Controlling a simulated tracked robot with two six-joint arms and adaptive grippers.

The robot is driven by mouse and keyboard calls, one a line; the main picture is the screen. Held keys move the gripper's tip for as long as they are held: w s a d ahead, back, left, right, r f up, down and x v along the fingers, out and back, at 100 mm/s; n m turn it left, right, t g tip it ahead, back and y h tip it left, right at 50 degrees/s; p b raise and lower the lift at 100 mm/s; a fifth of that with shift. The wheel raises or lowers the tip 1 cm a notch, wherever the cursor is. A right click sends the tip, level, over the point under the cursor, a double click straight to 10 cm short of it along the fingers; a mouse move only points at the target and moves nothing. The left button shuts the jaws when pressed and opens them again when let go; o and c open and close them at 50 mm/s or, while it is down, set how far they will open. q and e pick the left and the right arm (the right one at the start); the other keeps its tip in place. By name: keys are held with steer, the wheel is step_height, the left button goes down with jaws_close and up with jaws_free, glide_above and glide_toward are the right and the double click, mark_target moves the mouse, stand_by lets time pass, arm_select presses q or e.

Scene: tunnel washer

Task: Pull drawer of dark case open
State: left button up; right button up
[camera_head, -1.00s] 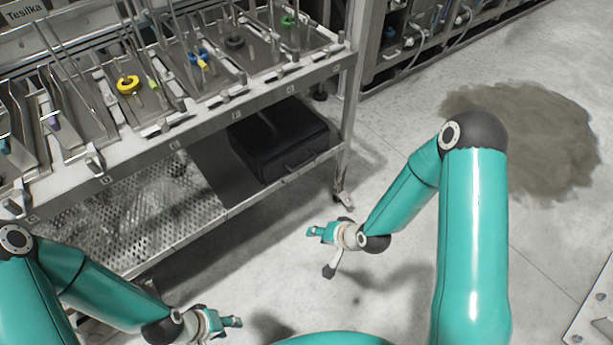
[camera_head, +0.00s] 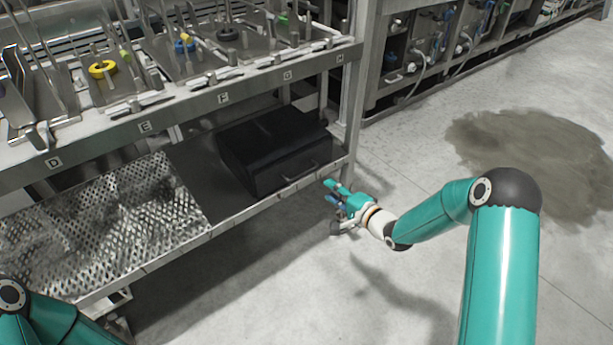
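The dark case (camera_head: 262,160) sits on the lower shelf of the metal rack, at its right end. Its front faces me, with a thin handle (camera_head: 300,172) low on the front, and the drawer looks shut. My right gripper (camera_head: 332,191) is just right of and in front of the case, near the shelf's front edge, and apart from the handle. Its teal fingers look spread with nothing between them. My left gripper is out of view; only part of my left arm shows at the bottom left.
The shelf's front rail (camera_head: 230,222) runs below the case, and a rack post (camera_head: 353,110) stands close to its right. A perforated metal plate (camera_head: 110,220) covers the left of the shelf. Wet-looking dark patch (camera_head: 530,160) lies on the right floor. Open floor lies before the rack.

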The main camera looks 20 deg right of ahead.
mark_target(304, 173)
steer(key=b+x, duration=0.2)
steer(key=x, duration=1.1)
steer(key=shift+w+f+b, duration=0.1)
steer(key=shift+w+b, duration=0.1)
steer(key=shift+b, duration=0.15)
jaws_close()
